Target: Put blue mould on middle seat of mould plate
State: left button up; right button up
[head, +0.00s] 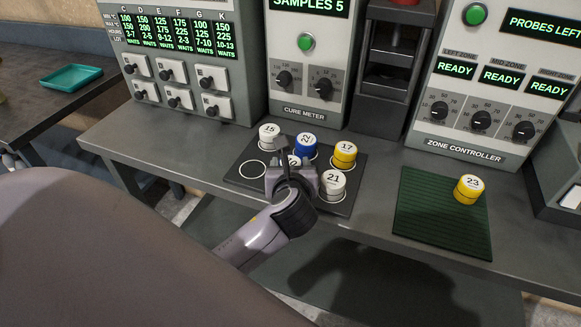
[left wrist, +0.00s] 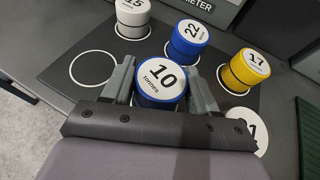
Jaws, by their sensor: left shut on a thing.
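A blue mould with a white top marked 10 (left wrist: 161,80) stands between the fingers of my left gripper (head: 291,176), which is shut on it. It is at the front middle of the dark mould plate (head: 236,172); whether it touches the plate I cannot tell. In the head view the gripper mostly hides this mould (head: 294,161). Another blue mould, marked 22 (head: 306,146), stands at the back middle. White mould 15 (head: 269,136) is back left, yellow mould 17 (head: 343,155) back right, and white mould 21 (head: 332,186) front right. My right gripper is out of view.
The front left seat (left wrist: 93,69) of the plate is an empty white ring. A green ribbed mat (head: 435,222) at the right holds yellow mould 23 (head: 468,190). The cure meter (head: 306,70) and zone controller (head: 490,95) stand behind. A teal tray (head: 72,77) is far left.

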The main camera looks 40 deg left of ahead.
pick_arm(q)
jog(key=shift+f, duration=0.3)
jog(key=shift+f, duration=0.1)
jog(key=o, duration=1.2)
jog(key=shift+f, duration=0.1)
jog(key=shift+r, duration=0.2)
jog(key=v, duration=1.2)
jog(key=shift+f, duration=0.15)
